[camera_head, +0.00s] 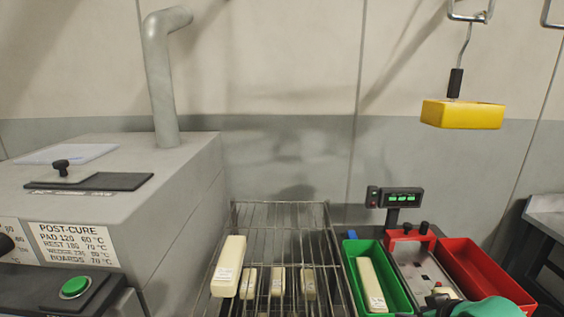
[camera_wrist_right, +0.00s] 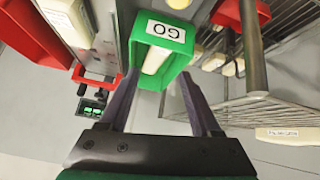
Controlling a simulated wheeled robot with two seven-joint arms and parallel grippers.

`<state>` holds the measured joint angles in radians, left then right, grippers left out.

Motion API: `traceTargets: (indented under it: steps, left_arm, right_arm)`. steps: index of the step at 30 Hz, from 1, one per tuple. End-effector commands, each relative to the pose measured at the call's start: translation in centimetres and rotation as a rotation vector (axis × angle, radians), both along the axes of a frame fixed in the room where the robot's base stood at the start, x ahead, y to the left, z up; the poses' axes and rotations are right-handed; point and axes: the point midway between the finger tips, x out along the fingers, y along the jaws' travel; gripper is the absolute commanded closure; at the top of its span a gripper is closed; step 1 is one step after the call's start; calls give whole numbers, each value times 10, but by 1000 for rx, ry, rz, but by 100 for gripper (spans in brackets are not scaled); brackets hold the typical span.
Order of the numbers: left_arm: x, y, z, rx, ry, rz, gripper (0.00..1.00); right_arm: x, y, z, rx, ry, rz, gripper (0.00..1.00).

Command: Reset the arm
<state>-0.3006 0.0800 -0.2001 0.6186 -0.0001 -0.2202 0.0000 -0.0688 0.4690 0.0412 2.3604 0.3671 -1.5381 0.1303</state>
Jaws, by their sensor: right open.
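My right arm shows at the bottom right of the head view, where the teal wrist (camera_head: 490,308) is cut off by the frame edge. In the right wrist view my right gripper (camera_wrist_right: 157,85) is open, its two dark fingers spread apart with nothing held. My left arm and gripper are not in view.
A wire rack (camera_head: 285,215) with several cream blocks stands left of the green bin. A red bin (camera_head: 490,270) and a scale with a green display (camera_head: 403,197) are at right. A yellow block (camera_head: 462,114) hangs above. A grey oven (camera_head: 175,210) stands left.

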Motion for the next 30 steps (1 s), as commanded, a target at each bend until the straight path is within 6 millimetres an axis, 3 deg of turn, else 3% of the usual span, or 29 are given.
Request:
traceTargets:
  steps: [1,6,13,17,23,26,30]
  left_arm:
    - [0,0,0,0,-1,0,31]
    - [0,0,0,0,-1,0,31]
    - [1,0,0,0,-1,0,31]
    - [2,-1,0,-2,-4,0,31]
    - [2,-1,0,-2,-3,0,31]
    - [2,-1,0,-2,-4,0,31]
    - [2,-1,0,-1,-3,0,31]
  right_arm:
    - [-20,11,-28,7,63,7,36]
    - [-81,38,-91,9,223,14,36]
    - [-166,65,-140,17,414,2,36]
    - [-151,64,-191,6,427,7,36]
    - [-154,65,-276,4,465,14,36]
    - [-167,64,-329,0,491,18,36]
    - [-212,57,-414,-6,537,25,36]
